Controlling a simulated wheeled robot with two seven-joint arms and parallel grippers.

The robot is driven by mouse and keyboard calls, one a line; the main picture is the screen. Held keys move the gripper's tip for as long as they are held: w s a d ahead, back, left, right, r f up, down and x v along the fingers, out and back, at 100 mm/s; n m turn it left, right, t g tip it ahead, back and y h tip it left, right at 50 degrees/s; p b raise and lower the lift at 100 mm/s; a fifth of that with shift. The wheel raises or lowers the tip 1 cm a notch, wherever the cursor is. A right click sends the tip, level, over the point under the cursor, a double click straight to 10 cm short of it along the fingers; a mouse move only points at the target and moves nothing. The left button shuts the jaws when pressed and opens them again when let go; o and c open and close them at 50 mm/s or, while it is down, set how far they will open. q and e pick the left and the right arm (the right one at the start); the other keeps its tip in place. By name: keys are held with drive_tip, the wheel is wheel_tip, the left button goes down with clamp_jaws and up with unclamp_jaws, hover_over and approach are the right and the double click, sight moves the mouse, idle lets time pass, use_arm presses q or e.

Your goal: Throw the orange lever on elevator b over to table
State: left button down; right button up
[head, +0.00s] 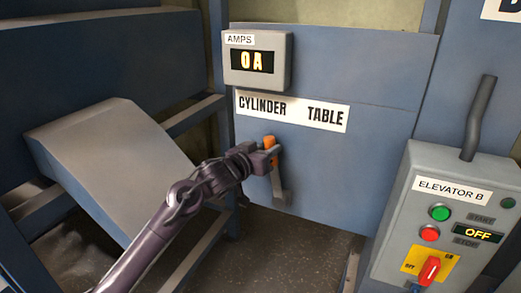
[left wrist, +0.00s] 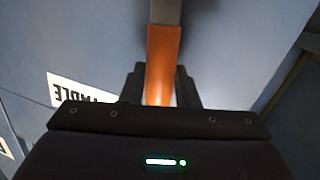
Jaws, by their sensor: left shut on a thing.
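The orange lever (head: 269,143) is on the blue panel below the label strip reading CYLINDER and TABLE (head: 291,110). Its orange handle points up, under the CYLINDER side, and its grey shank (head: 279,184) runs down to the right. My left gripper (head: 270,152) is at the handle. In the left wrist view the orange handle (left wrist: 162,60) sits between the two dark fingers (left wrist: 161,85), and the gripper is shut on it. The handle's end is hidden behind the gripper body. My right gripper is not in view.
An AMPS meter (head: 257,60) reading 0 A is above the label strip. The ELEVATOR B control box (head: 400,215) stands at the right, its display showing OFF, with a red switch (head: 429,270). A sloped blue-grey chute (head: 110,160) is left of the arm.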

use_arm(q)
drive_tip(key=d+m, duration=0.1)
drive_tip(key=s+d, duration=0.1)
drive_tip(key=d, duration=0.1)
drive_tip(key=s+d+m, duration=0.1)
drive_tip(key=shift+d+r+m+y+b, duration=0.15)
drive_tip(key=shift+d+m+y+b, duration=0.15)
drive_tip(key=shift+d+b, duration=0.1)
drive_tip(key=d+m+b, duration=0.1)
drive_tip(key=d, duration=0.1)
drive_tip(key=s+d+f+m+b, duration=0.1)
drive_tip(key=d, duration=0.1)
drive_tip(key=s+d+f+m+y+b, duration=0.1)
drive_tip(key=d, duration=0.1)
drive_tip(key=shift+s+d+m, duration=0.1)
drive_tip(key=shift+s+m, duration=0.05)
drive_tip(key=shift+m, duration=0.15)
drive_tip(key=shift+s+d+f+m+b, duration=0.2)
drive_tip(key=shift+d+f+m+b, duration=0.1)
drive_tip(key=shift+d+b, duration=0.2)
drive_tip(key=shift+s+d+f+y, duration=0.1)
drive_tip(key=shift+d+y, duration=0.1)
drive_tip(key=shift+y, duration=0.1)
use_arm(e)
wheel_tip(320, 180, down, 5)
use_arm(q)
drive_tip(key=shift+f, duration=0.1)
